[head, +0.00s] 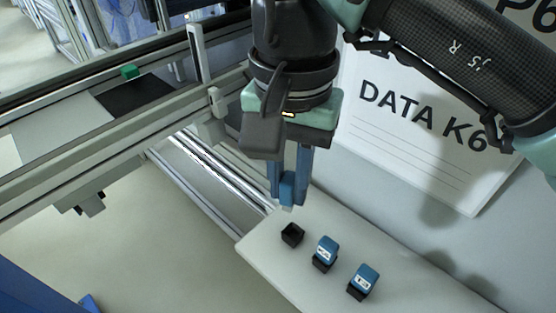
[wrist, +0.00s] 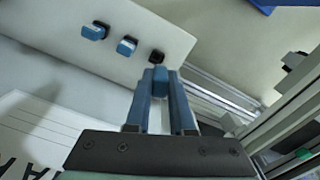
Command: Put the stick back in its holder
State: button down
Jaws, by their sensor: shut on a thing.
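My gripper (head: 289,178) is shut on a small blue stick (head: 287,190), which points downward between the blue fingers and has a pale lower end. In the wrist view the stick (wrist: 160,83) shows between the fingertips. An empty black holder (head: 292,235) stands on the light shelf, below the stick and apart from it in the head view. In the wrist view this holder (wrist: 157,56) lies just beyond the fingertips, its lower part hard to see. Two other blue sticks, one (head: 326,249) in the middle and one (head: 366,278) at the right, sit in black holders with white labels.
The pale shelf (head: 262,258) carries the row of holders, beside a wall with a printed sheet (head: 400,120). A conveyor frame with metal rails (head: 150,90) runs at the left, with a green block (head: 130,71) on it. The shelf in front of the holders is clear.

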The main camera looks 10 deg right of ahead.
jog(key=shift+w+d+f, duration=0.15)
jog(key=shift+d+f, duration=0.1)
jog(key=shift+f, duration=0.25)
jog(key=shift+w+d+f, duration=0.15)
jog(key=shift+d+f, duration=0.1)
jog(key=shift+f, duration=0.25)
jog(key=shift+w+d+f+b, duration=0.1)
jog(key=shift+f+b, duration=0.25)
jog(key=shift+f, duration=0.95)
jog(key=shift+w+f+b, duration=0.1)
jog(key=shift+f+b, duration=0.2)
jog(key=shift+f, duration=0.95)
jog(key=shift+f+b, duration=0.45)
jog(key=shift+b, duration=0.1)
jog(key=shift+f, duration=0.1)
jog(key=c, duration=0.8)
grip_release()
jog(key=shift+r, duration=0.2)
